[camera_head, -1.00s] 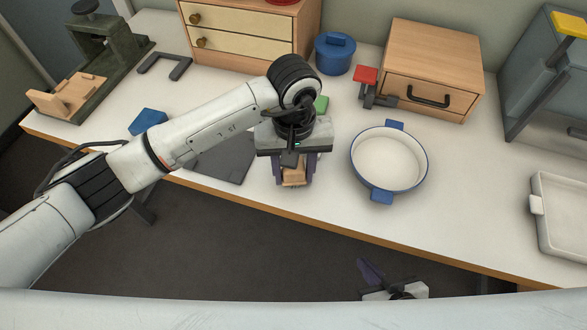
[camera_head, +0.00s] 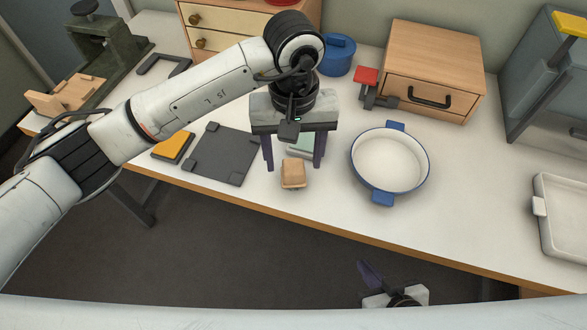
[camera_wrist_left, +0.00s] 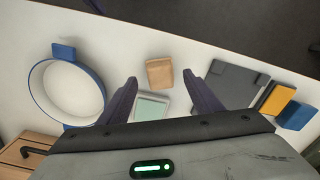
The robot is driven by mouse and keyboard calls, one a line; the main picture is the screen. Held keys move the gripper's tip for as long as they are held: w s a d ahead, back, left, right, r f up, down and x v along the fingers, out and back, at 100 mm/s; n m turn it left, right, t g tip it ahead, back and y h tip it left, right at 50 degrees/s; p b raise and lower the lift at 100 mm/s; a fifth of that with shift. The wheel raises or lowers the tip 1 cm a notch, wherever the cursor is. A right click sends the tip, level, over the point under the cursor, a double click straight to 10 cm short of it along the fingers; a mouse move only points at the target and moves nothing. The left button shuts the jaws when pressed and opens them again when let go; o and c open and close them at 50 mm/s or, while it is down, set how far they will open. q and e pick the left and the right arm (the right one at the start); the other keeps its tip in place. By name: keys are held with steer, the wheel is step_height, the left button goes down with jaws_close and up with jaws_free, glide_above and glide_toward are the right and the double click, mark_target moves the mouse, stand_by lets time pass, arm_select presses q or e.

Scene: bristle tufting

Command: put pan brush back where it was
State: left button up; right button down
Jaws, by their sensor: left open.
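The brush appears as a small tan wooden block (camera_head: 293,174) on the table near the front edge, left of the white pan. The wrist view shows the same block (camera_wrist_left: 160,72) from above; its bristles are not visible. My left gripper (camera_head: 293,165) is open and empty, with its fingers apart above and behind the block. The wrist view shows the block beyond and between the two fingertips (camera_wrist_left: 160,78), touching neither. My right gripper (camera_head: 392,283) is partly visible at the bottom edge, below the table front; its jaw opening is unclear.
A white pan with a blue rim (camera_head: 424,165) stands right of the block. A pale green pad (camera_wrist_left: 151,106) lies beside the block, partly under my gripper. A dark grey plate (camera_head: 222,152) and an orange pad (camera_head: 172,146) lie left. A wooden drawer box (camera_head: 432,62) stands behind.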

mark_target(293, 168)
arm_select(q)
step_height(293, 168, up, 6)
steer(key=shift+r+b, duration=0.1)
steer(key=shift+b, duration=0.2)
